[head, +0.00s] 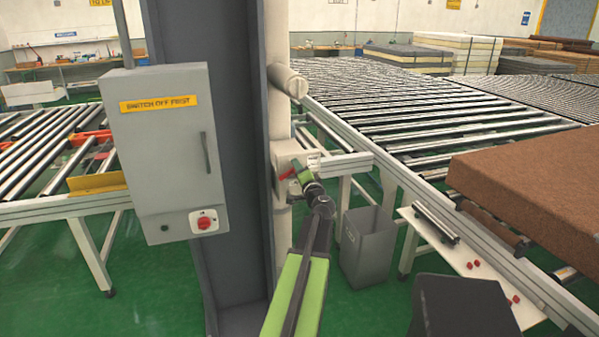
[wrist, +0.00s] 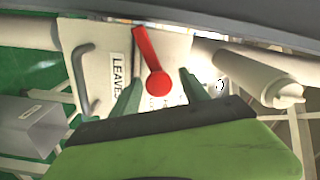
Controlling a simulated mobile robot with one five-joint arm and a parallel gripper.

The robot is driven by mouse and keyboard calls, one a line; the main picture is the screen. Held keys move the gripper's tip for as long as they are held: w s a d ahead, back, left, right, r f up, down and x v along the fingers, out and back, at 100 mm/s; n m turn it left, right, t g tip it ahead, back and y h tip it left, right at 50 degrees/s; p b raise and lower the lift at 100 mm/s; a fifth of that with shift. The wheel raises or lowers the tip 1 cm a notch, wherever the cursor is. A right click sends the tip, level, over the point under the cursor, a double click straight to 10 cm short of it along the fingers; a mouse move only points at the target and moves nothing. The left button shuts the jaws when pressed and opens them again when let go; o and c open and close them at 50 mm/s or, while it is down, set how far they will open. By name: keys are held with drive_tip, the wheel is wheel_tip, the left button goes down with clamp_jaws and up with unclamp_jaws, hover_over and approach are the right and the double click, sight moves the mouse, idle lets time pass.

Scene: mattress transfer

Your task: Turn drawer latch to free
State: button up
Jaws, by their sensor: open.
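The drawer latch (wrist: 147,54) is a red lever with a round red hub, on the pale front of a drawer unit (wrist: 183,45). In the wrist view the lever points up and slightly left from its hub. My gripper (wrist: 158,79) is open, with one green finger on each side of the hub; I cannot tell whether either touches it. A grey drawer handle (wrist: 82,82) and a label reading "LEAVES" are left of the latch. In the head view, the red latch (head: 287,174) shows just left of my gripper (head: 300,176), which partly hides the pale unit.
A grey switch box (head: 165,160) with a red knob hangs left on a dark column (head: 240,200). A grey bin (head: 367,245) stands right of my arm. A roller conveyor (head: 430,110) and a brown mattress (head: 535,185) fill the right. Green floor shows below.

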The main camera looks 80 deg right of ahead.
drive_tip(key=v, duration=1.2)
